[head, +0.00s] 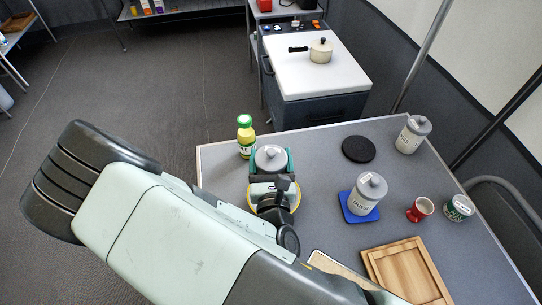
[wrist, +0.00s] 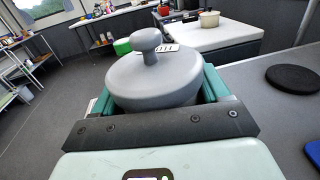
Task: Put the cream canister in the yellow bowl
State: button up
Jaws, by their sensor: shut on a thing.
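My gripper (head: 271,166) is shut on a canister with a grey knobbed lid (head: 270,155), near the table's left side. In the wrist view the grey lid (wrist: 155,78) sits between the teal fingers; the canister's body and label are hidden, so its wording cannot be read. A thin yellow rim, seemingly of the yellow bowl (head: 298,198), shows around my gripper in the head view. My gripper hides most of the bowl. I cannot tell whether the canister is inside the bowl or above it.
A yellow bottle with a green cap (head: 245,138) stands just left of the held canister. To the right are a black disc (head: 358,149), a canister on a blue coaster (head: 352,216), another canister (head: 408,140), a red cup (head: 420,209), a green-and-white tin (head: 459,207) and a wooden tray (head: 373,268).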

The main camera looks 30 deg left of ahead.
jog(key=shift+f, duration=0.25)
jog(key=o, duration=1.1)
